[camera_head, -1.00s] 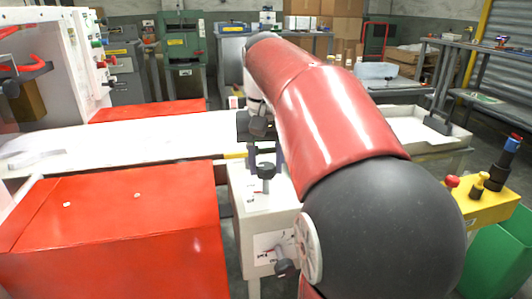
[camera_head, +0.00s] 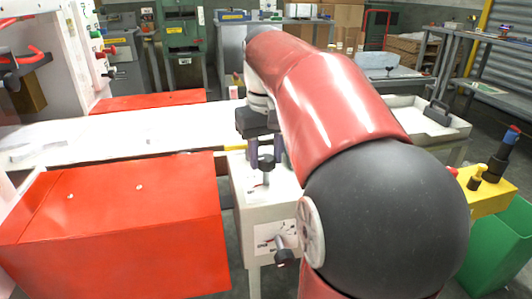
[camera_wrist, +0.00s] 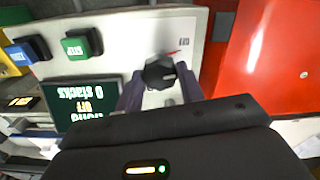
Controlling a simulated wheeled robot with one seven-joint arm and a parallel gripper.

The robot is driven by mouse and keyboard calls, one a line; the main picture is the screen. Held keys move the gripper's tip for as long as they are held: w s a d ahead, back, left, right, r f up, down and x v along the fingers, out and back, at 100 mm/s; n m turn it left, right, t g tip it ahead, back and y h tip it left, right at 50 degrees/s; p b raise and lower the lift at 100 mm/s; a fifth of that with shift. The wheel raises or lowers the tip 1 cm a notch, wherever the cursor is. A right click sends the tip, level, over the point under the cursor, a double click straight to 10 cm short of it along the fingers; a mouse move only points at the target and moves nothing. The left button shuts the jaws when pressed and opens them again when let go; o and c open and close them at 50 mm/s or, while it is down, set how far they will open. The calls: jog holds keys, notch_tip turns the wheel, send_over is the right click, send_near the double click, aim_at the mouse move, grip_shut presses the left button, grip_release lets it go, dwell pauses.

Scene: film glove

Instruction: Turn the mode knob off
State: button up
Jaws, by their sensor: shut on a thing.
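The mode knob appears to be the black knob (camera_head: 266,163) on top of the white control box (camera_head: 243,190). In the wrist view the black knob (camera_wrist: 160,72) sits on the white panel (camera_wrist: 130,50), with a red mark and a small "OFF" label (camera_wrist: 184,41) beyond it. My gripper (camera_head: 266,153) points down over the box, its purple fingers on either side of the knob. In the wrist view my gripper (camera_wrist: 160,88) is shut on the knob.
Green (camera_wrist: 83,44) and blue (camera_wrist: 27,50) buttons stand on the panel beside the knob. A second knob (camera_head: 284,254) sticks out of the box's front. A red cabinet (camera_head: 120,220) is close on the left. My arm hides much of the right side.

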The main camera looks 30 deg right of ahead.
aim_at(266, 158)
jog(key=shift+r, duration=0.1)
jog(key=o, duration=1)
notch_tip(266, 158, up, 8)
jog(key=shift+f, duration=0.15)
